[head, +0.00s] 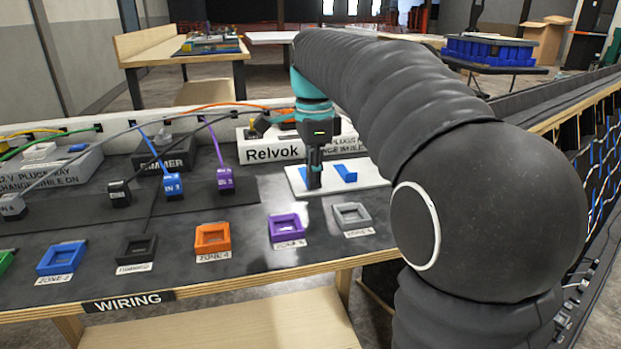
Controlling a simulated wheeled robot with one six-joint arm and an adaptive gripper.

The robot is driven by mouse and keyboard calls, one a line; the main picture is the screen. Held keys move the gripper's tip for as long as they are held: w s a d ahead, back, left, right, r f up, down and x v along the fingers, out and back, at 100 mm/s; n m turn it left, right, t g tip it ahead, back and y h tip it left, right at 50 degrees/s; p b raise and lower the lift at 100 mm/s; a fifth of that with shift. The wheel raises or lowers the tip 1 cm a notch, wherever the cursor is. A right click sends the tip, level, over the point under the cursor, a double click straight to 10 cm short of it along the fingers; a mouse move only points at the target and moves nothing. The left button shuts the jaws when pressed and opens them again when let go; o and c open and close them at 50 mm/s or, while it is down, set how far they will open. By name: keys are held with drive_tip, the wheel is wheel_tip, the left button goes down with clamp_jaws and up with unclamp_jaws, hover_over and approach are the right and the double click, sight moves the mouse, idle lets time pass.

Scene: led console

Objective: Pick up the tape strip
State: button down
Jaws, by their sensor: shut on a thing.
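A white board (374,180) lies on the dark bench top at the right. Two blue pieces that look like tape strips are on it: one blue strip (345,174) lies just right of my gripper, and another blue strip (303,172) shows at the left side of the fingers. My gripper (314,183) points down at the board and is shut on the strip at its fingers, which it partly hides. I cannot tell whether that strip is clear of the board.
A row of coloured sockets, including an orange one (212,238), a purple one (287,228) and a grey one (351,215), lines the bench front. Blue (174,187) and purple (225,179) cabled plugs stand left of the board. The Relvok box (270,150) is behind.

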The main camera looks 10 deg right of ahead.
drive_tip(key=shift+r, duration=0.1)
drive_tip(key=shift+r, duration=0.6)
wheel_tip(320, 180, up, 3)
drive_tip(key=shift+f+p, duration=0.15)
drive_tip(key=shift+p, duration=0.25)
drive_tip(key=w+d+r, duration=0.6)
drive_tip(key=d+r, duration=0.1)
drive_tip(key=d, duration=0.2)
drive_tip(key=shift+w+d, duration=0.15)
drive_tip(key=shift+d, duration=0.25)
